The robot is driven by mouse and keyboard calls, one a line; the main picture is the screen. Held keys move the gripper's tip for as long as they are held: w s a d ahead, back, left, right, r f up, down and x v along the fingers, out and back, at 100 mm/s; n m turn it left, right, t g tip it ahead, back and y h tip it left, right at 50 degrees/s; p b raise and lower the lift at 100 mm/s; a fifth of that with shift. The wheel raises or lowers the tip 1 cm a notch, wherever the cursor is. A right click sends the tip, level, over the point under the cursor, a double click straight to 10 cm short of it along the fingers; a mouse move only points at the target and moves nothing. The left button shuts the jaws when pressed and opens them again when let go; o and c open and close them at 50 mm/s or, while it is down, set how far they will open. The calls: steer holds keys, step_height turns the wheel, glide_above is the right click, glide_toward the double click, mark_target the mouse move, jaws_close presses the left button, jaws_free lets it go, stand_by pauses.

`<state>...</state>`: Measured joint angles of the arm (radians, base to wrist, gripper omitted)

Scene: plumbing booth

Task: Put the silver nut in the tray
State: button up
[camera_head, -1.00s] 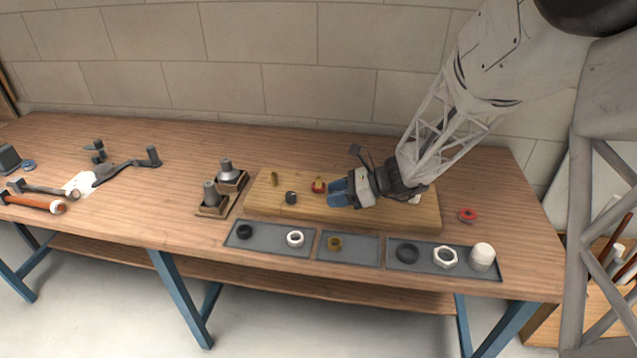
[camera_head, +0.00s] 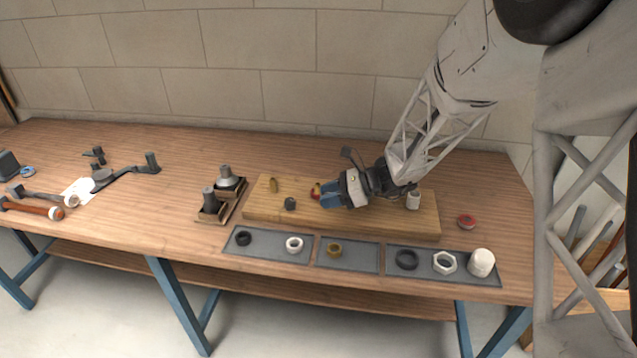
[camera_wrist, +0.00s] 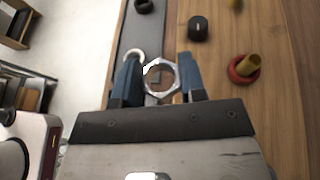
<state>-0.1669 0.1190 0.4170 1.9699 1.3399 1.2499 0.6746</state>
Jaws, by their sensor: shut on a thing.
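The silver nut (camera_wrist: 161,77) is a hexagonal ring between the two blue fingers of my gripper (camera_wrist: 158,82) in the wrist view. My gripper is shut on its sides. In the head view my gripper (camera_head: 328,197) is over the wooden board, beside a brass fitting with a red ring (camera_head: 315,191), and the nut cannot be made out. Grey trays line the table's front: the left tray (camera_head: 268,243) holds a black ring and a white ring, the middle tray (camera_head: 360,257) a brass ring, the right tray (camera_head: 425,270) a black ring, a pale hex nut and a white cap.
The wooden board (camera_head: 390,222) carries a brass peg (camera_head: 273,185), a black fitting (camera_head: 290,203) and a white fitting (camera_head: 413,200). Two grey cone-shaped parts (camera_head: 228,177) stand left of it. A red ring (camera_head: 466,221) lies right. Hammers and a wrench are far left.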

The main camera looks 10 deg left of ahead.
mark_target(319, 184)
steer(key=w+a, duration=0.1)
steer(key=w, duration=0.2)
steer(key=w+a, duration=0.1)
steer(key=w, duration=0.2)
steer(key=w+a+f, duration=0.1)
steer(key=w+a, duration=0.1)
steer(key=w, duration=0.1)
steer(key=shift+w, duration=0.2)
steer(key=shift+w, duration=0.1)
steer(key=shift+w+a+f, duration=0.1)
steer(key=shift+w+a, duration=0.1)
steer(key=shift+w, duration=0.35)
steer(key=shift+w+a+f, duration=0.1)
steer(key=shift+w+f, duration=0.05)
steer(key=shift+f, duration=1.4)
steer(key=shift+f, duration=0.7)
steer(key=o, duration=0.9)
steer(key=shift+r, duration=0.2)
